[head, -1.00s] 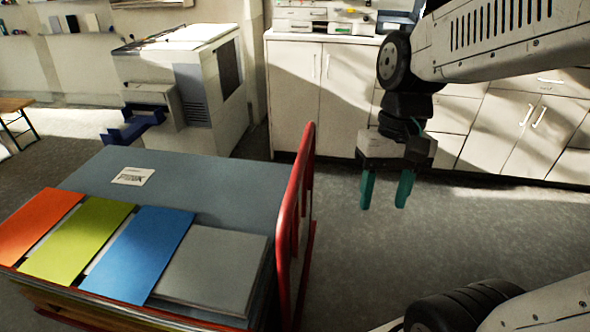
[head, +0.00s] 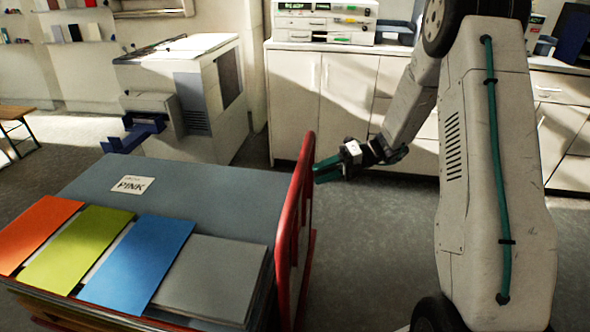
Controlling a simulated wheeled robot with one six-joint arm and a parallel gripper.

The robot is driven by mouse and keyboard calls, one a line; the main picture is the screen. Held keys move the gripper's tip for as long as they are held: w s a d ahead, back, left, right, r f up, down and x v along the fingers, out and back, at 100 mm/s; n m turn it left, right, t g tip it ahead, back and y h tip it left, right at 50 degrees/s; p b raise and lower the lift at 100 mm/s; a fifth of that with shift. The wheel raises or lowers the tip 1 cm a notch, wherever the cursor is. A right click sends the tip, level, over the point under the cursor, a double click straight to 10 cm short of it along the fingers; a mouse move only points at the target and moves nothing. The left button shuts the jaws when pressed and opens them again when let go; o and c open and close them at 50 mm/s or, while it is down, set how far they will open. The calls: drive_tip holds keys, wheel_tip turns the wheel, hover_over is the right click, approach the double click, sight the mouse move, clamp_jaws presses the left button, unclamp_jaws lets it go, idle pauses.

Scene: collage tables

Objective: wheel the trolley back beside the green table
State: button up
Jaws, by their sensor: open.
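The trolley (head: 225,170) has a grey-blue deck and a red upright handle frame (head: 297,215) at its right end. Orange, green, blue and grey boards lie along its near side, and a card reading "PINK" lies on the deck. My gripper (head: 316,172) is open, its teal fingers pointing left at the upper part of the red handle frame. The fingertips look very close to the frame; I cannot tell whether they touch it. The trolley's wheels are hidden. No green table shows in view.
A large grey-white machine (head: 185,90) with a dark blue tray stands behind the trolley. White cabinets (head: 345,95) with equipment on top line the back wall. A wooden-topped table (head: 12,112) shows at the left edge. Grey floor (head: 375,240) is clear right of the trolley.

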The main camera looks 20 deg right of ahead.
drive_tip(key=w+a+m+t, duration=0.1)
drive_tip(key=w+a+m, duration=0.2)
drive_tip(key=a, duration=0.4)
drive_tip(key=shift+a+r+m+y, duration=0.3)
drive_tip(key=shift+r+m, duration=0.05)
drive_tip(key=shift+m, duration=0.55)
drive_tip(key=shift+d, duration=0.1)
clamp_jaws()
